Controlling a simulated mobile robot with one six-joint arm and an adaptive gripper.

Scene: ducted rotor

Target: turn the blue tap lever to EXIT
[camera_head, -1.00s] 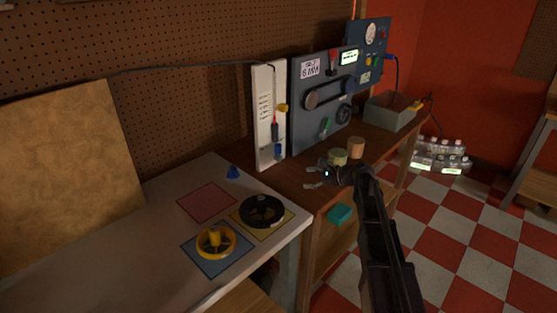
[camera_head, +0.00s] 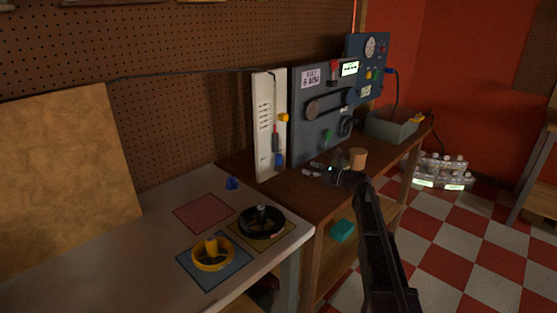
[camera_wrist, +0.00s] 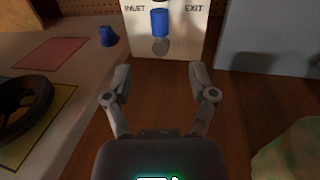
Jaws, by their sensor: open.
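The blue tap lever (camera_wrist: 160,22) is on the lower part of a white panel (camera_wrist: 188,52), between the printed words INLET on the left and EXIT on the right. In the wrist view it looks upright, pointing at neither word. In the head view the lever (camera_head: 279,160) shows small near the panel's foot. My gripper (camera_wrist: 158,82) is open and empty, its two fingers spread, low over the wooden bench and facing the panel. The lever lies beyond the fingertips, roughly centred between them and apart from them. In the head view my gripper (camera_head: 318,170) is in front of the panel.
A dark panel with knobs (camera_head: 318,120) stands right of the white panel. A small blue cone (camera_head: 232,183), a black ring (camera_head: 262,222) and a yellow ring (camera_head: 212,254) are on the white table.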

